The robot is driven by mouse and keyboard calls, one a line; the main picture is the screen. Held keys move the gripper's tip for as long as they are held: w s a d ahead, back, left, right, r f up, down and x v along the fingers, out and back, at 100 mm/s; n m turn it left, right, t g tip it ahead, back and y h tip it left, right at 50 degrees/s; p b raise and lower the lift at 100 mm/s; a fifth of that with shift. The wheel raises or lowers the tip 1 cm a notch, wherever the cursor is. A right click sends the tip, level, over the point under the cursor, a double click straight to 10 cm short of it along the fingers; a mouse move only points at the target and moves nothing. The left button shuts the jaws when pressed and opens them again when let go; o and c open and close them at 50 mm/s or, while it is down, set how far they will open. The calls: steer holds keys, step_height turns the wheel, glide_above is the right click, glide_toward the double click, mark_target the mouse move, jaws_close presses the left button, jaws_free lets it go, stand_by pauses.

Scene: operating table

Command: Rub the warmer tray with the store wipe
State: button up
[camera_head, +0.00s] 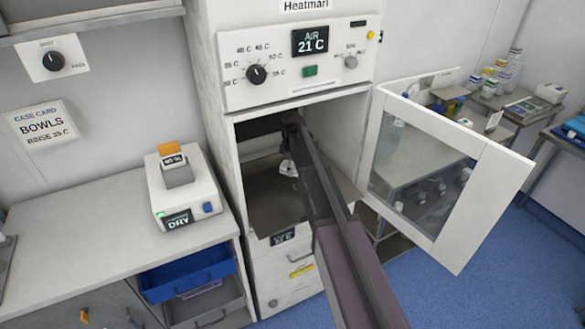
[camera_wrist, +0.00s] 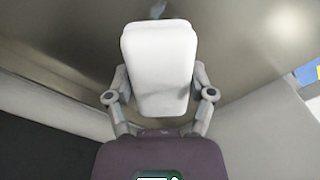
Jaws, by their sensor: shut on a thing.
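The warmer is the white cabinet (camera_head: 233,165) with its glass door (camera_head: 440,170) swung open to the right. Its metal tray (camera_head: 262,208) lies inside as a flat brownish-grey sheet, partly hidden by my arm. In the wrist view the tray's metal surface (camera_wrist: 60,60) spreads behind the wipe. My gripper (camera_wrist: 159,78) is inside the cabinet, shut on the white, rounded store wipe (camera_wrist: 160,40).
The cabinet's side walls and top front edge close in around my arm. A white device (camera_head: 185,190) labelled DRY stands on the left counter (camera_head: 90,235). Below it, a blue drawer (camera_head: 187,275) is pulled out. Bottles (camera_head: 508,68) stand on a back-right table.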

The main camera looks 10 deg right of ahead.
steer(key=shift+r, duration=0.1)
steer(key=shift+r+p, duration=1.4)
steer(key=shift+p, duration=0.15)
steer(key=shift+s, duration=0.1)
steer(key=s+d+m, duration=0.1)
steer(key=s+d, duration=0.1)
steer(key=s, duration=1.3)
steer(key=shift+m, duration=0.4)
steer(key=shift+s, duration=0.25)
